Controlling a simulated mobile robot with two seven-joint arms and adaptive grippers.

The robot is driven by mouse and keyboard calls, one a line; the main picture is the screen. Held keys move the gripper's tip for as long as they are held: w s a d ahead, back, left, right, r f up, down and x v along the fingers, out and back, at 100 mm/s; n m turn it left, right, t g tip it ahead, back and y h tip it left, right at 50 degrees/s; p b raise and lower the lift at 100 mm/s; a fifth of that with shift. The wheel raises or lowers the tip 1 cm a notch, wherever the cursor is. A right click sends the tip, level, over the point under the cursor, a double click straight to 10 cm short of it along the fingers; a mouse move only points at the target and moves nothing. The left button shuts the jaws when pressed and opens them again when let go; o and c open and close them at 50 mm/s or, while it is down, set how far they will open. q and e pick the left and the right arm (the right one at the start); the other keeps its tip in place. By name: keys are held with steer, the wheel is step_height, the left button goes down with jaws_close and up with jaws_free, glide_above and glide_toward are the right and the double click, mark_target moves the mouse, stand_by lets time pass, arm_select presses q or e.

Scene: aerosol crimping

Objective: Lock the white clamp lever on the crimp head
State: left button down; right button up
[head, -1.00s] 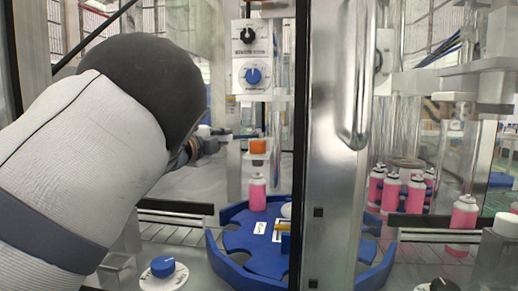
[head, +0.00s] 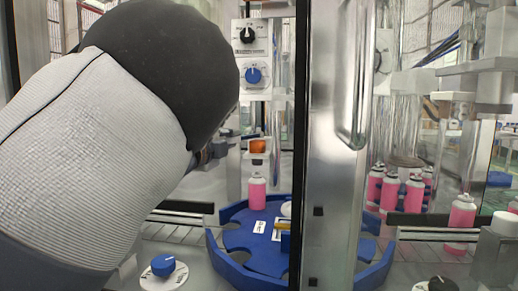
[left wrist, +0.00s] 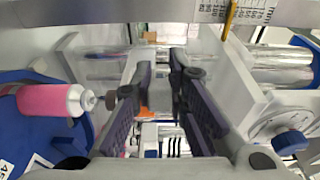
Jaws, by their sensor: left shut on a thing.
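The crimp head (head: 258,147) shows as an orange part above a white piece, over a pink can (head: 257,194). My left gripper (head: 224,143) reaches in beside it from the left, mostly hidden behind my forearm. In the left wrist view my left gripper's dark fingers (left wrist: 161,75) stand close on either side of a pale piece, which appears to be the white clamp lever (left wrist: 161,97). An orange patch shows next to the left finger. The lever's exact angle is hard to tell. My right gripper is not in view.
A blue turntable (head: 228,240) lies below the crimp head. A control box (head: 252,52) with black and blue knobs is above. A metal door frame (head: 335,160) stands to the right. Several pink cans stand beyond it. A blue knob (head: 163,266) sits in front.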

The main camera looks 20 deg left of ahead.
mark_target(246, 138)
arm_select(q)
steer(key=shift+s+d, duration=0.15)
steer(key=shift+d, duration=0.45)
steer(key=shift+s+d, duration=0.1)
steer(key=shift+d, duration=1.3)
steer(key=shift+d, duration=0.95)
steer(key=c, duration=1.5)
jaws_free()
steer(key=shift+w+d, duration=0.15)
steer(key=shift+w, duration=0.05)
